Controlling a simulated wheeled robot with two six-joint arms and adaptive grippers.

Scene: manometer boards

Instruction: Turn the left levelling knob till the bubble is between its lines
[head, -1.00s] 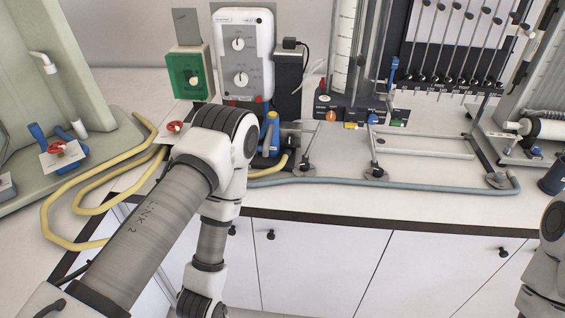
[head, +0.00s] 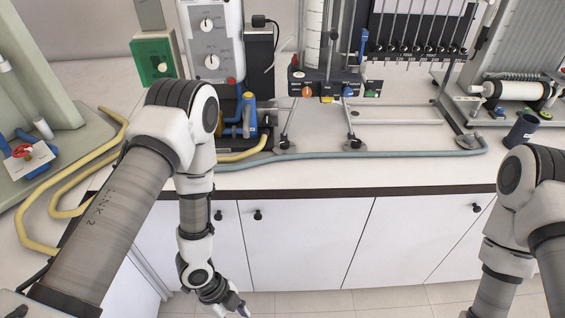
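The dark manometer board (head: 420,30) with several slanted tubes stands at the back, right of the middle, in the head view. Below it a frame lies on the bench. Small round grey feet show at its front, one at the left (head: 352,143) and one at the right (head: 467,141); another foot (head: 285,147) is further left. I cannot tell which is the left levelling knob, and I cannot make out the bubble. My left gripper (head: 236,306) hangs low in front of the cabinets, cut by the bottom edge, clear of the board. My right gripper is out of view.
A blue-grey hose (head: 400,153) runs along the bench front. Yellow hoses (head: 50,190) curve at the left. A blue pump (head: 245,115) stands behind my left arm. A dark cup (head: 523,130) stands at the right. White cabinets (head: 300,240) are below the bench edge.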

